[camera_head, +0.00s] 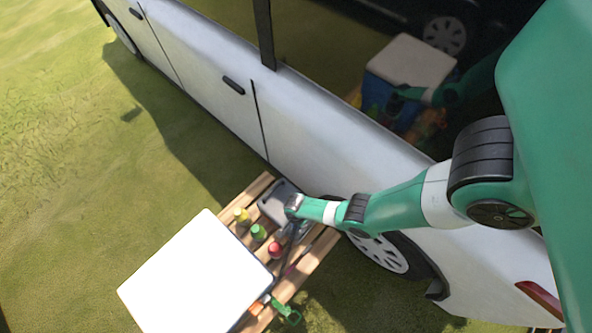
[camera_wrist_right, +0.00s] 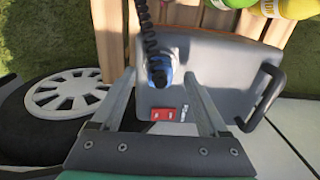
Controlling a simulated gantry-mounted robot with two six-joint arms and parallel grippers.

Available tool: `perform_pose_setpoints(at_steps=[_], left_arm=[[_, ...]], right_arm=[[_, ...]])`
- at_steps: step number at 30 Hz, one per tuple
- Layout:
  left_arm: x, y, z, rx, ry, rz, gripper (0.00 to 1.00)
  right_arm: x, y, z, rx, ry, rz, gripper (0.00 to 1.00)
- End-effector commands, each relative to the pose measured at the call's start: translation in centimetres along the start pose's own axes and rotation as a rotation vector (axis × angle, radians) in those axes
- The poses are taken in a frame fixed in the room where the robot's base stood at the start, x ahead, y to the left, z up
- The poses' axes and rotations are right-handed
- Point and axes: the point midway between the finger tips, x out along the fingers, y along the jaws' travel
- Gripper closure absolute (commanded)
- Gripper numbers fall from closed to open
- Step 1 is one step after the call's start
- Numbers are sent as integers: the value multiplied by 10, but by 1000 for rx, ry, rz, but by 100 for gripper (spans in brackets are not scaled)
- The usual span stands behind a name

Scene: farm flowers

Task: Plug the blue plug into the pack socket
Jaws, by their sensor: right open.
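The grey pack (camera_head: 277,203) sits on the wooden pallet beside the car in the head view. In the right wrist view the pack (camera_wrist_right: 222,75) fills the middle, with a black handle on its right. A red patch with small pale marks (camera_wrist_right: 163,114) shows on its face; I cannot tell if it is the socket. The blue plug (camera_wrist_right: 158,66) is on a black coiled cable (camera_wrist_right: 147,28), in line with the space between my right gripper's (camera_wrist_right: 160,76) spread fingers. The fingers do not visibly clamp it. My left gripper is out of view.
A white-topped box (camera_head: 195,275) stands on the pallet (camera_head: 252,190). Grass lies open at left.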

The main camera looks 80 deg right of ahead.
Motion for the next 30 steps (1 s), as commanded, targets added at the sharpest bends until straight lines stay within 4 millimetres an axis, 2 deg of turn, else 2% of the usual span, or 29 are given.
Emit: perform_pose_setpoints(at_steps=[1, 12, 15, 19, 30], left_arm=[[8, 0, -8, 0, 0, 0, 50], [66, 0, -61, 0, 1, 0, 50], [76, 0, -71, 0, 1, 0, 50], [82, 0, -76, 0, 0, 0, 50], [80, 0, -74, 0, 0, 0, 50]], right_arm=[[-12, 0, 0, 0, 0, 0, 23], [-89, 0, 0, 0, 0, 0, 23], [-104, 0, 0, 0, 0, 0, 23], [-111, 0, 0, 0, 0, 0, 23], [-109, 0, 0, 0, 0, 0, 23]])
